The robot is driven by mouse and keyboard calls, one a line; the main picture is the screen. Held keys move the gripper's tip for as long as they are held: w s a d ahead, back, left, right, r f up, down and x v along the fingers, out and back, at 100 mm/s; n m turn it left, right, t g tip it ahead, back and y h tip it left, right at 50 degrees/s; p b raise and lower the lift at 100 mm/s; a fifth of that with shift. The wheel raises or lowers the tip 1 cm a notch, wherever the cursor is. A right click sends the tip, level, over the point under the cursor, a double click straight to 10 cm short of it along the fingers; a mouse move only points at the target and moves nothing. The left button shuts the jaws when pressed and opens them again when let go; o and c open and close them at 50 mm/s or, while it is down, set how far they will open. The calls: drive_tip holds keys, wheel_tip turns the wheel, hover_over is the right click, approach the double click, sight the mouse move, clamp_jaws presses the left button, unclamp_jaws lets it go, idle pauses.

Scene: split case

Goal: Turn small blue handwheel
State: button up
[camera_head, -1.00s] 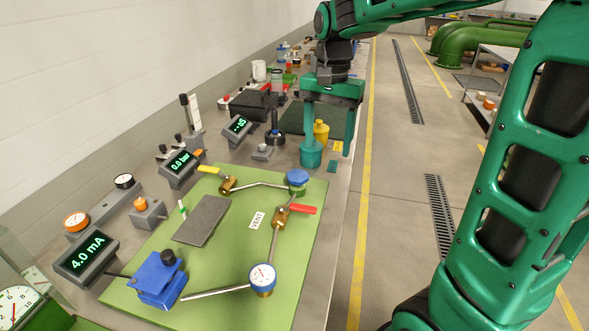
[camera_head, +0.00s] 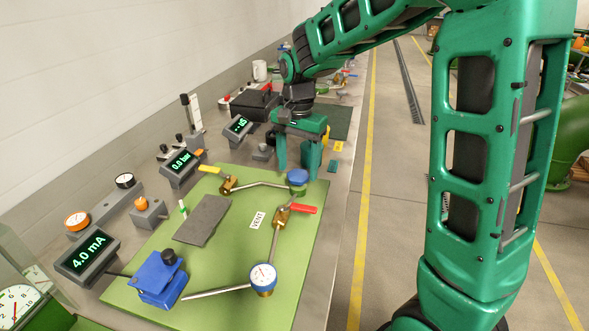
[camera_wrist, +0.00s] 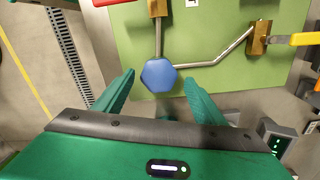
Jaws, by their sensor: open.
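The small blue handwheel (camera_head: 297,176) sits at the far right corner of the green board, at the end of the pipework. In the wrist view it is a blue faceted knob (camera_wrist: 158,76) that shows between my two fingertips, a little past them. My gripper (camera_head: 295,165) is open and points down just behind the handwheel in the head view, with a finger toward either side. Nothing is held. I see no contact with the wheel, and the exact height gap cannot be told.
A red-handled valve (camera_head: 301,208) and a yellow-handled valve (camera_head: 215,171) are on pipes close to the handwheel. A pressure gauge (camera_head: 263,277) and a blue device (camera_head: 158,280) stand nearer. A display reading 0.0 bar (camera_head: 181,163) is to the left. The aisle at right is clear.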

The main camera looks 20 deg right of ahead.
drive_tip(key=shift+f, duration=0.65)
drive_tip(key=c, duration=1.1)
drive_tip(key=shift+o, duration=0.2)
drive_tip(key=shift+a, duration=0.15)
drive_tip(key=shift+r, duration=0.1)
